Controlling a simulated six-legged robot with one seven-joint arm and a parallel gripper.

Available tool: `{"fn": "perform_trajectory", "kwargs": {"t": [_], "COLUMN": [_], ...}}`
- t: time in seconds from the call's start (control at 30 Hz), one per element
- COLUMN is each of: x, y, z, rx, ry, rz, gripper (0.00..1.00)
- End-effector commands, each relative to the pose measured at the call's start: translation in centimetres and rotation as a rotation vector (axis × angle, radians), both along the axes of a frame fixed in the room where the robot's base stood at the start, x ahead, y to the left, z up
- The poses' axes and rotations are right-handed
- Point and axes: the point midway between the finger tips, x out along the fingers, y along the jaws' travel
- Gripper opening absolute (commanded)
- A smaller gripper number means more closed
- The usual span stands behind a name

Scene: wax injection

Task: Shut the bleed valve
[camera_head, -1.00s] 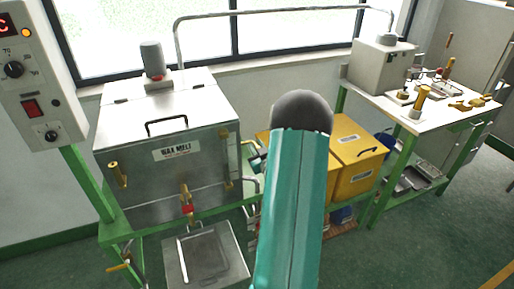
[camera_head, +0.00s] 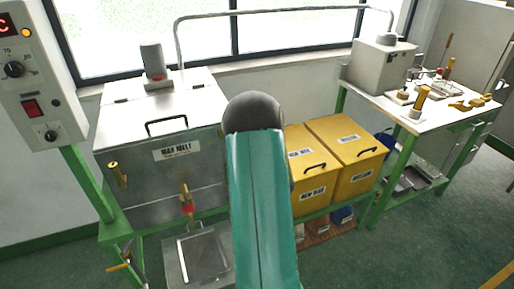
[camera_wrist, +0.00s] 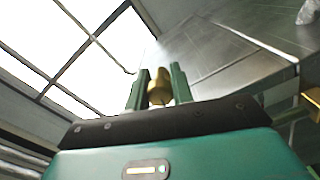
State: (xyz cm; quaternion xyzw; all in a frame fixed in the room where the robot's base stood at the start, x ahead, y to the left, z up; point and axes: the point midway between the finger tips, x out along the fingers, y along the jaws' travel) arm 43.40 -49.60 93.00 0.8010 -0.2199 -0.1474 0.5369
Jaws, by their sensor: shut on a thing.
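The steel wax melt tank (camera_head: 160,190) stands at the left in the head view, with a brass fitting (camera_head: 117,175) on its front left and a brass tap with a red part (camera_head: 187,203) low in the middle. In the wrist view, my gripper (camera_wrist: 158,82) has its two green fingers closed on a rounded brass piece (camera_wrist: 158,92). Most of that piece is hidden behind the fingers, so I cannot tell for sure that it is the bleed valve's handle. In the head view my arm hides the tank's right front edge and my gripper.
Two yellow bins (camera_head: 345,160) stand right of the tank. A white bench (camera_head: 440,105) with a grey box (camera_head: 380,65) and brass parts is at the far right. A control box (camera_head: 40,75) is at the left. A steel tray (camera_head: 203,258) lies below the tap.

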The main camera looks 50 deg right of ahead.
Motion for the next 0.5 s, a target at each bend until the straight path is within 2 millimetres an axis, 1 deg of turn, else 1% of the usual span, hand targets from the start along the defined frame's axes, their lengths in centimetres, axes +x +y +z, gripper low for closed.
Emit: {"fn": "perform_trajectory", "kwargs": {"t": [0.2, 0.5], "x": [0.01, -0.05], "y": [0.08, 0.04], "z": [-0.03, -0.03], "rx": [-0.099, -0.153], "ry": [0.059, 0.091], "rz": [0.002, 0.0], "gripper": [0.0, 0.0]}}
